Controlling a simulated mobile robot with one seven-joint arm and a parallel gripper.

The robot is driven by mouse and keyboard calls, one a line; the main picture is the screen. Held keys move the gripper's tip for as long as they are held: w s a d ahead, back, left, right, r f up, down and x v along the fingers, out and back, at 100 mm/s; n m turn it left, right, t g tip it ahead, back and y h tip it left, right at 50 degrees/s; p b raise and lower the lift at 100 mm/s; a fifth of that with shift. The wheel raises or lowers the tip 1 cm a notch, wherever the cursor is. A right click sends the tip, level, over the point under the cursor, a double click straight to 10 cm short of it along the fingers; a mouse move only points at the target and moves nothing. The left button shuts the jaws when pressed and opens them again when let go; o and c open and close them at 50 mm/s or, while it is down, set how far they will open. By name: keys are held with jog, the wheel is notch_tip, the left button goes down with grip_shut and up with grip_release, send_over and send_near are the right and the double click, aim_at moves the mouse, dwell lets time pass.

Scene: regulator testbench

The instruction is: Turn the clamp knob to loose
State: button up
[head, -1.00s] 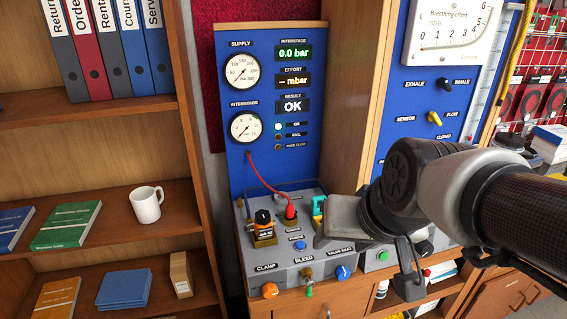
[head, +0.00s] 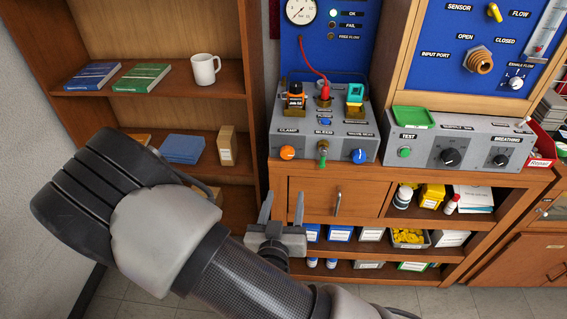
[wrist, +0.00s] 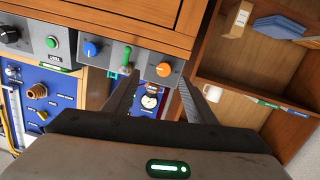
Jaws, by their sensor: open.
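The clamp knob (head: 287,153) is the orange round knob at the left end of the grey bench box's front, under the label CLAMP. My gripper (head: 282,207) is open and empty, below the knob in the head view, with its two fingers pointing up toward the box. In the wrist view, the orange clamp knob (wrist: 163,69) shows between the two open fingertips (wrist: 158,80), apart from them. The knob's pointer mark is too small to read.
The green bleed lever (head: 323,150) and blue valve seat knob (head: 359,156) sit to the right of the clamp knob. A cupboard door (head: 330,197) lies below the box. An open bookshelf with a white mug (head: 205,69) stands at left.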

jog(key=s+n+t+y, duration=0.1)
jog(key=s+n, duration=0.1)
send_near(287, 155)
jog(key=w, duration=0.9)
jog(key=shift+d, duration=0.1)
jog(key=c, duration=1)
jog(key=shift+f, duration=0.1)
jog(key=shift+c, duration=0.2)
